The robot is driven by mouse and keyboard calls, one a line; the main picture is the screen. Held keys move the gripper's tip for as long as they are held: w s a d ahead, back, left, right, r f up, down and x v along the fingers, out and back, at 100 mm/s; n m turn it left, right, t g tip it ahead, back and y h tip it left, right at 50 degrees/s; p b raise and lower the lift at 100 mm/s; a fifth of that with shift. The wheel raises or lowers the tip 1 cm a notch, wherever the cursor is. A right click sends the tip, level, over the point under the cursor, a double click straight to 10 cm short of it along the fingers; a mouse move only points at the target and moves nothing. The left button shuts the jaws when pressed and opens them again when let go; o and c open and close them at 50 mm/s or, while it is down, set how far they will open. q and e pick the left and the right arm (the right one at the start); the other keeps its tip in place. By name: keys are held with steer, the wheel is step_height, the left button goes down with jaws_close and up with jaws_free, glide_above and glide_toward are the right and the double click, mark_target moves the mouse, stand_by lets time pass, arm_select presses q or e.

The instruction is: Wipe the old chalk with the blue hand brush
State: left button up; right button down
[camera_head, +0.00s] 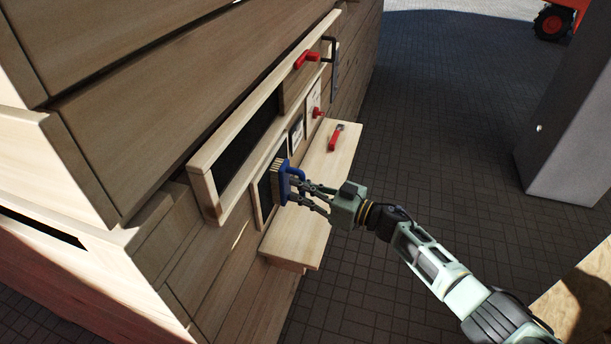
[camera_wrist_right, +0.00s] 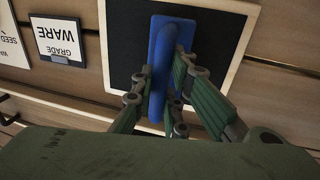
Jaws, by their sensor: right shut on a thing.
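The blue hand brush (camera_head: 284,183) is held in my right gripper (camera_head: 308,195), in front of the wooden wall. Its pale bristles face a small framed chalkboard (camera_head: 266,195). In the right wrist view the right gripper (camera_wrist_right: 170,100) is shut on the handle of the blue brush (camera_wrist_right: 160,68). The brush lies over the dark chalkboard (camera_wrist_right: 125,40) with its pale wooden frame. I cannot tell if the bristles touch the board. No chalk marks can be made out; the brush and fingers hide part of the board. My left gripper is not in view.
A wooden shelf (camera_head: 296,237) juts out below the board, with a red-handled tool (camera_head: 335,138) on its far part. A red handle (camera_head: 306,60) sits above. A sign reading "GRADE WARE" (camera_wrist_right: 56,40) hangs beside the board. A grey post (camera_head: 572,130) stands right; paving between is free.

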steer(key=shift+s+a+r+p, duration=0.1)
steer(key=shift+s+a+p, duration=0.25)
steer(key=shift+s, duration=0.3)
steer(key=shift+s+a+r+p, duration=0.1)
steer(key=shift+s+a+p, duration=0.05)
steer(key=shift+s+p, duration=0.4)
steer(key=shift+s+a+r+p, duration=0.1)
steer(key=shift+s+p, duration=0.3)
steer(key=shift+p, duration=0.1)
steer(key=shift+s+a+f+p, duration=0.1)
steer(key=shift+s+a+p, duration=0.15)
steer(key=shift+s, duration=0.2)
steer(key=shift+s+a+f+p, duration=0.1)
steer(key=shift+s+p, duration=0.25)
steer(key=shift+s, duration=0.1)
steer(key=w+p+v, duration=0.1)
steer(key=v, duration=0.5)
steer(key=shift+d, duration=0.4)
steer(key=shift+p, duration=0.3)
